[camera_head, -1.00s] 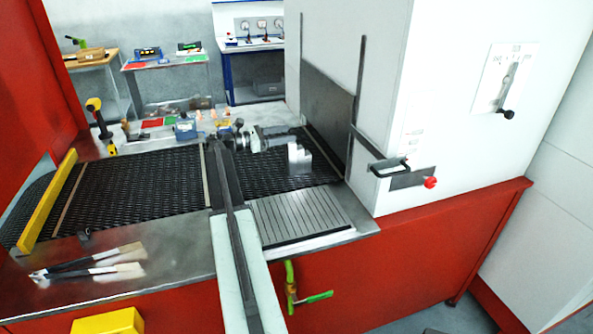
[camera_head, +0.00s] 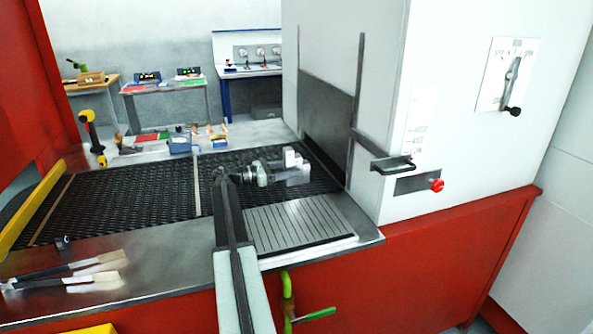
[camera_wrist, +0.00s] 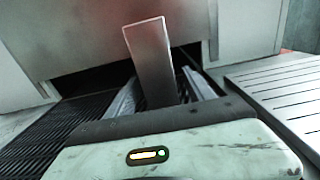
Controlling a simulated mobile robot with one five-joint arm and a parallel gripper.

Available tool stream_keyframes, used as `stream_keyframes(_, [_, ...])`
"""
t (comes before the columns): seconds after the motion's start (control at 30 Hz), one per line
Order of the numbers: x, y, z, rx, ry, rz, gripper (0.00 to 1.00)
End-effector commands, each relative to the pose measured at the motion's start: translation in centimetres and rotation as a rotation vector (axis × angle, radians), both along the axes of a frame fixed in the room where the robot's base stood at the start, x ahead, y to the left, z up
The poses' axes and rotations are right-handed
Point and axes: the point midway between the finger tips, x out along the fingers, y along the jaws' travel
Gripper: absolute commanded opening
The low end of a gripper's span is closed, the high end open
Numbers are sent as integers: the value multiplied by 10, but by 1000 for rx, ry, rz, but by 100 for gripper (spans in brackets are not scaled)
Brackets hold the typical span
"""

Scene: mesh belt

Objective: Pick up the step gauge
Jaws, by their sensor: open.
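The step gauge (camera_head: 292,158) is a grey metal block standing upright on the dark mesh belt (camera_head: 145,195) in front of the oven opening. In the wrist view it is a tall plain grey slab (camera_wrist: 150,52) rising between my two fingers. My gripper (camera_head: 285,173) is low over the belt at the gauge, open, with one finger on each side of it. It also shows in the wrist view (camera_wrist: 161,93). Whether either finger touches the gauge cannot be told. The gauge's lower part is partly hidden by my gripper.
A white machine housing (camera_head: 440,130) with a dark curtain plate (camera_head: 326,105) stands just beyond the gauge. A ribbed metal plate (camera_head: 300,225) lies in front. Brushes (camera_head: 75,270) lie on the left ledge. Small items line the back ledge.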

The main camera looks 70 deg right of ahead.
Motion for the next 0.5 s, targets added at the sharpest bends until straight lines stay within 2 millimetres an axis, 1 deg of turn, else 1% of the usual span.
stream_keyframes(0.13, [-12, -8, 1, 0, 0, -2, 62])
stream_keyframes(0.3, [-36, -27, 1, 0, 0, -4, 62])
stream_keyframes(0.4, [-41, -32, 1, 0, 0, -1, 62])
stream_keyframes(0.5, [-41, -32, 1, 0, 0, -1, 62])
